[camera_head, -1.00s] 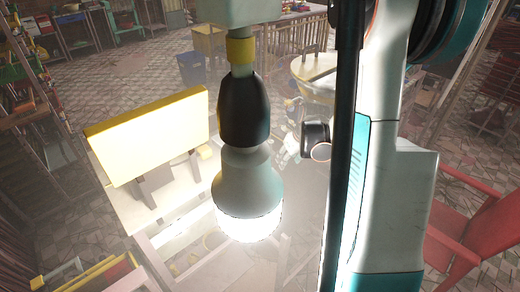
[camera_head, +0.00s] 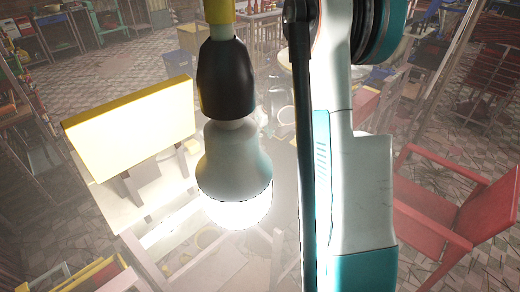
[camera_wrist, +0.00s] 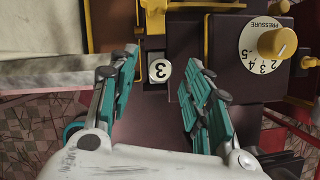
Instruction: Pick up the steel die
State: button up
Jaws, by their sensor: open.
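In the wrist view, my gripper (camera_wrist: 160,64) is open, with its teal-padded fingers spread wide. A small pale piece marked "3" (camera_wrist: 159,70), which looks like the steel die, shows between the fingertips. It sits at the front of a dark machine body, below a yellow part. The fingers appear to be on either side of it with a gap, and I see no contact. In the head view, my arm blocks the right of centre, and neither the die nor my gripper can be made out.
A dial marked PRESSURE (camera_wrist: 262,45) with a yellow knob is to the right of the fingers. In the head view, a lit bulb (camera_head: 233,175) hangs in front, a yellow panel (camera_head: 130,125) stands at left, and a red chair (camera_head: 450,215) is at right.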

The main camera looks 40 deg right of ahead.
jog(key=x, duration=0.3)
jog(key=shift+b, duration=0.35)
grip_shut()
jog(key=shift+r, duration=0.1)
